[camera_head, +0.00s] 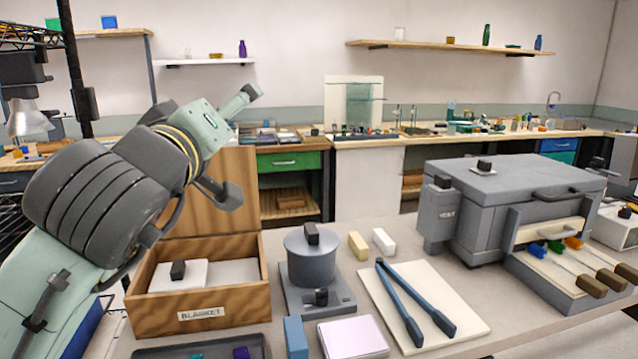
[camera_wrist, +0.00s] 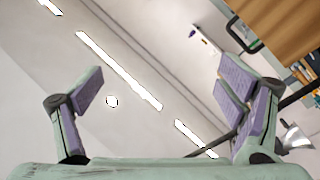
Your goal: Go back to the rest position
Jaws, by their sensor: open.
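My gripper (camera_head: 241,144) is raised at the left of the head view, above and behind the blanket box. Its two fingers are spread wide and nothing is between them. In the wrist view my gripper (camera_wrist: 160,105) shows both fingers apart, facing the ceiling with its lights and part of the wall shelving. My arm runs up from the lower left corner of the head view and hides part of the room behind it.
On the bench are a wooden box (camera_head: 235,307) labelled "BLANKET", a grey canister (camera_head: 310,265), blue tongs (camera_head: 405,300) on a pale board (camera_head: 455,307), and a grey furnace-like box (camera_head: 500,205) at right. Coloured-tip rods (camera_head: 560,262) lie beside it. The space above the bench middle is clear.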

